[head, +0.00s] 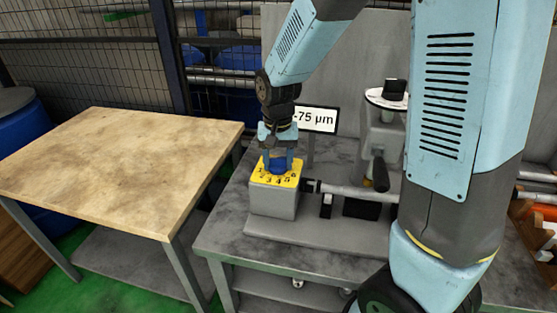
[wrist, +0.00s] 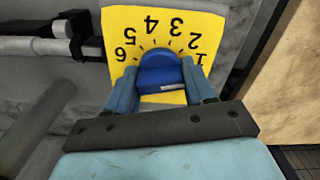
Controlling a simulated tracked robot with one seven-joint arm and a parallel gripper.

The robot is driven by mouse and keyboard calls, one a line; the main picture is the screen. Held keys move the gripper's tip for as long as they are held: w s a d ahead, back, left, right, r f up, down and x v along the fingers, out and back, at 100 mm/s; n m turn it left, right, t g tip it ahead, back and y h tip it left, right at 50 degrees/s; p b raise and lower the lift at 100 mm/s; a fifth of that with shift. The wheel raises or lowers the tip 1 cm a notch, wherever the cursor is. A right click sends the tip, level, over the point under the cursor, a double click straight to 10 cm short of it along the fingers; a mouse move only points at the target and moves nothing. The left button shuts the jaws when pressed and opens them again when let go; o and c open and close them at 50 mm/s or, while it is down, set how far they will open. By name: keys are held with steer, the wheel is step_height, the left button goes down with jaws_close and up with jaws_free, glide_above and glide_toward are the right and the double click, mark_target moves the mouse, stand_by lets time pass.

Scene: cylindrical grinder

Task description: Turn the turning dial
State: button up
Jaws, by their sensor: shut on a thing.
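The turning dial (wrist: 158,72) is a blue round knob on a yellow face plate (wrist: 120,22) with black numbers 1 to 6. In the head view the yellow plate (head: 264,177) tops a grey block (head: 272,201) on the machine, and the blue dial (head: 277,168) shows at its middle. My gripper (wrist: 160,82) points down over the plate, with one blue finger on each side of the dial, shut on it. In the head view my gripper (head: 277,160) stands above the block. The fingers hide part of the dial and of the plate.
A small display (head: 316,119) reading "-75 µm" stands behind the block. A grey shaft (head: 350,190) and a dark handle (head: 380,172) lie to the right. The grey metal bench (head: 225,238) carries the machine. A bare wooden table (head: 110,165) is at the left.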

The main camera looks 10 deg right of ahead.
mark_target(278, 158)
steer(key=shift+n, duration=0.4)
steer(key=shift+c, duration=0.2)
steer(key=n, duration=0.4)
steer(key=shift+n, duration=0.4)
steer(key=n, duration=0.6)
steer(key=shift+d, duration=0.1)
steer(key=o, duration=1)
step_height(278, 158, up, 14)
steer(key=shift+f, duration=0.15)
